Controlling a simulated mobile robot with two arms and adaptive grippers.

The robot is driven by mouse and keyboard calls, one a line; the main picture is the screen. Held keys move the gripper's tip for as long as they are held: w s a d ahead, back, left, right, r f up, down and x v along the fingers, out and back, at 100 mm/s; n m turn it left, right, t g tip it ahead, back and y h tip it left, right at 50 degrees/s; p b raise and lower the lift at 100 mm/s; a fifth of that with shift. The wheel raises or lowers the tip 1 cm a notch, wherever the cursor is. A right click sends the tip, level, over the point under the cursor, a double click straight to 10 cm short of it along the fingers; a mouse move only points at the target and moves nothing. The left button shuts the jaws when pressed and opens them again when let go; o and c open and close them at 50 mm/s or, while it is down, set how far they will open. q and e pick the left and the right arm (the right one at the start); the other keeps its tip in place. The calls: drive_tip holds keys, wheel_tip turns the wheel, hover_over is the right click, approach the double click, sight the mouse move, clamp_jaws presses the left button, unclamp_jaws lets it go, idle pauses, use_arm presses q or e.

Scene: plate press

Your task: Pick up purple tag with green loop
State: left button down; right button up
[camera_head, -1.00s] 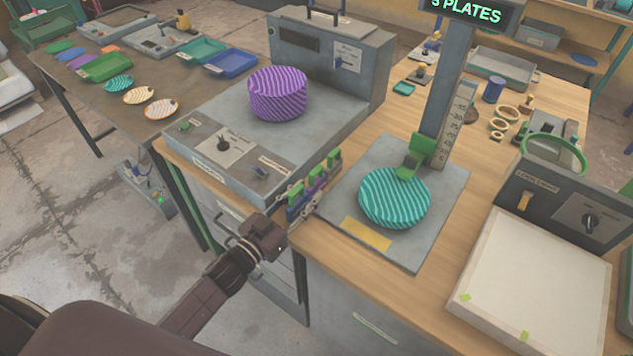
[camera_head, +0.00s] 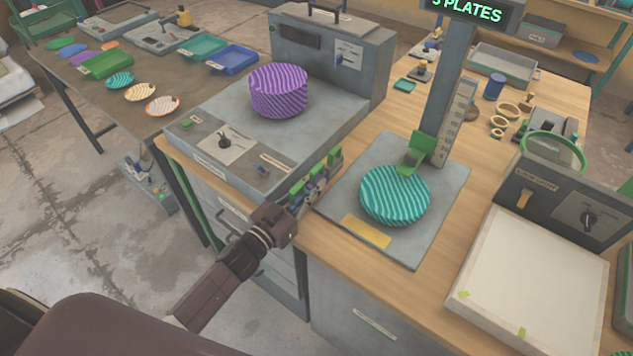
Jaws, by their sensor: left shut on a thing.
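A row of small tags with green tops stands along the near right edge of the grey press base. The purple tag with green loop (camera_head: 318,182) appears in the middle of this row, small and partly hidden. My left gripper (camera_head: 297,203) is at the near end of the row, shut on a tag. The fingers cover most of what they hold, so I cannot tell its colour. My right gripper is not in view.
A purple striped stack (camera_head: 279,90) sits on the press base (camera_head: 205,155). A teal striped stack (camera_head: 394,194) stands on a grey plate beside a measuring post. A white-topped box (camera_head: 530,275) is at right. Bare wood lies in front of the grey plate.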

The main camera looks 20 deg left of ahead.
use_arm(q)
drive_tip(key=shift+r, duration=0.1)
drive_tip(key=shift+r+p, duration=7.9)
drive_tip(key=shift+r, duration=1.95)
drive_tip(key=s+d+f+n+y+b, duration=0.1)
drive_tip(key=s+d+f+y+b, duration=0.15)
drive_tip(key=s+b, duration=0.45)
drive_tip(key=s+a+n+t+y+b, duration=0.1)
drive_tip(key=s+a+n+y+b, duration=0.2)
drive_tip(key=s+b, duration=0.3)
drive_tip(key=shift+a+r+y+b, duration=0.3)
drive_tip(key=shift+a+y+b, duration=0.05)
drive_tip(key=shift+a+b, duration=0.35)
drive_tip(key=shift+d, duration=0.1)
